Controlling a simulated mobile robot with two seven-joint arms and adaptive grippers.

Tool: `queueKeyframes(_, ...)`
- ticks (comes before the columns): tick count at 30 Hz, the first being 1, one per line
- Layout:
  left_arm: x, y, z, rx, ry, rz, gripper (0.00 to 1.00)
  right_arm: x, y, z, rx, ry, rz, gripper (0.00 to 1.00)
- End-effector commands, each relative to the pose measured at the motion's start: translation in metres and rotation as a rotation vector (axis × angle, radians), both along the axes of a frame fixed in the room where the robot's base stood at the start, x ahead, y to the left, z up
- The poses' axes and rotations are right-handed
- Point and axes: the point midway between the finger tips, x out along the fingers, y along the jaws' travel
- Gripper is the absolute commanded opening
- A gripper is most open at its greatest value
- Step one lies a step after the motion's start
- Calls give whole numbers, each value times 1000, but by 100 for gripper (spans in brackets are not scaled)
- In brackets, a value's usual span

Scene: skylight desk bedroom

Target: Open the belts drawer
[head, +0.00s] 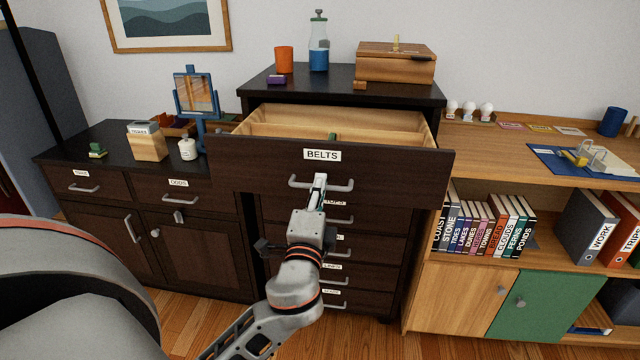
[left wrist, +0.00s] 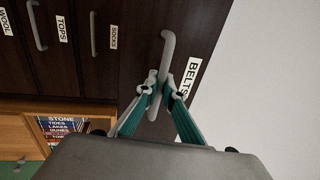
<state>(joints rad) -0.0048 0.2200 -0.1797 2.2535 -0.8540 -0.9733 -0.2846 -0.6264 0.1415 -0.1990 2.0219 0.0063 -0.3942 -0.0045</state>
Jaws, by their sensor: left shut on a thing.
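The belts drawer (head: 400,168) is the top drawer of the dark chest, with a white BELTS label (head: 322,155). It stands pulled out, and its light wooden inside shows with a divider and a small green thing in it. My left gripper (head: 320,182) is shut on the drawer's grey bar handle (head: 342,187) at its middle. In the left wrist view the two fingers (left wrist: 160,92) close around the handle (left wrist: 167,50), beside the BELTS label (left wrist: 191,78). My right gripper is not in view.
Closed drawers sit below the belts drawer. An orange cup (head: 284,60), a bottle (head: 318,45) and a wooden box (head: 396,64) stand on the chest top (head: 300,77). A low cabinet (head: 110,137) is at left, a bookshelf (head: 460,270) at right.

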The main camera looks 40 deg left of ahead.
Motion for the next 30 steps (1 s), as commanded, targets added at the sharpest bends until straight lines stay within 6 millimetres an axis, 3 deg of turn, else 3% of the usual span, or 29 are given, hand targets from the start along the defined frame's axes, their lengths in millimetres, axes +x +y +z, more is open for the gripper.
queueKeyframes(8,0,-1,-1,-1,1,-2,0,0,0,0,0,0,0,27)
queueKeyframes(9,0,-1,-1,-1,1,-2,14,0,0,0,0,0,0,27)
queueKeyframes(20,-1,-1,-1,-1,0,-1,14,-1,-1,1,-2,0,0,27)
queueKeyframes(25,-16,-9,-5,-4,2,-3,14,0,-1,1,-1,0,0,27)
queueKeyframes(30,-45,-25,-12,-5,5,-1,14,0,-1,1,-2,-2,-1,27)
